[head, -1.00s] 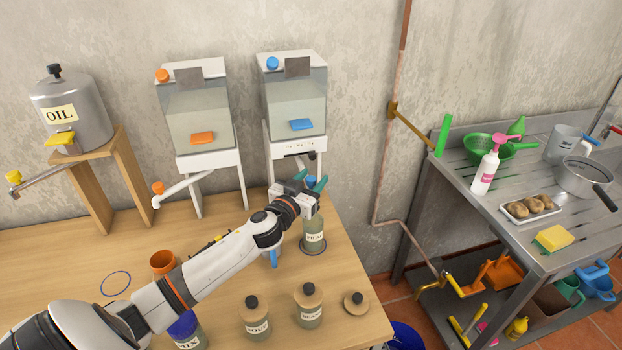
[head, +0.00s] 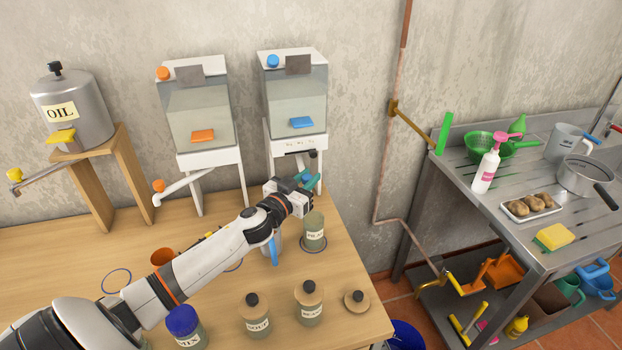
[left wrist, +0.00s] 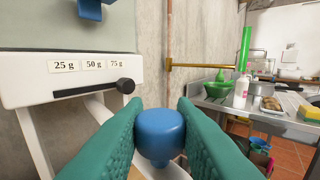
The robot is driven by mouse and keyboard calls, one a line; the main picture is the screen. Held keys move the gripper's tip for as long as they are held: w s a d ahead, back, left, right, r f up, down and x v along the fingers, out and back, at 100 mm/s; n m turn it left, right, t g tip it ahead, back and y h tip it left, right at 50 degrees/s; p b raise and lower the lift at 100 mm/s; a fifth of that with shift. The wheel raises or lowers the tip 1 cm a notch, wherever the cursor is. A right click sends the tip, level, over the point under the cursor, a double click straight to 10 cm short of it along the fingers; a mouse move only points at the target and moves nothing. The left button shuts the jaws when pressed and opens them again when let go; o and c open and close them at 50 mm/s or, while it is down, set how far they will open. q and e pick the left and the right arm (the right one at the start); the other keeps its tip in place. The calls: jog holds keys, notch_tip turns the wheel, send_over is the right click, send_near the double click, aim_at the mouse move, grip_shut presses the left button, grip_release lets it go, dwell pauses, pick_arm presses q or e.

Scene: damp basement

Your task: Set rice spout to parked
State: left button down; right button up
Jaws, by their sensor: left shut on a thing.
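The blue-marked dispenser (head: 297,97) stands against the wall, with a blue flap on its front. No rice label is readable on it. A blue knob (left wrist: 160,132) shows between my teal fingers in the left wrist view, matching the orange knob on the neighbouring spout. My left gripper (head: 308,181) is shut on this blue knob, below and in front of the dispenser. The spout arm itself is mostly hidden by my fingers and wrist. A glass jar (head: 314,232) stands upright in a ring on the table, just below the gripper. My right gripper is not in view.
The orange-marked dispenser (head: 198,115), its white spout (head: 182,186) and the oil tank (head: 75,110) stand to the left. A black slider knob (left wrist: 125,86) sits close above the held knob. Lidded jars (head: 309,305) stand at the table front.

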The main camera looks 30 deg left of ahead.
pick_arm(q)
jog(key=shift+s+a+m+h, duration=0.3)
jog(key=shift+s+a+h, duration=0.05)
jog(key=shift+a+h, duration=0.15)
jog(key=s+a+m+g+h+b, duration=0.3)
jog(key=a+m+h+b, duration=0.4)
jog(key=h, duration=0.3)
jog(key=shift+s+a+m+g+h+b, duration=0.3)
jog(key=shift+s+a+g+h+b, duration=0.1)
jog(key=shift+a+g, duration=0.4)
jog(key=c, duration=1.2)
grip_release()
jog(key=shift+w, duration=0.1)
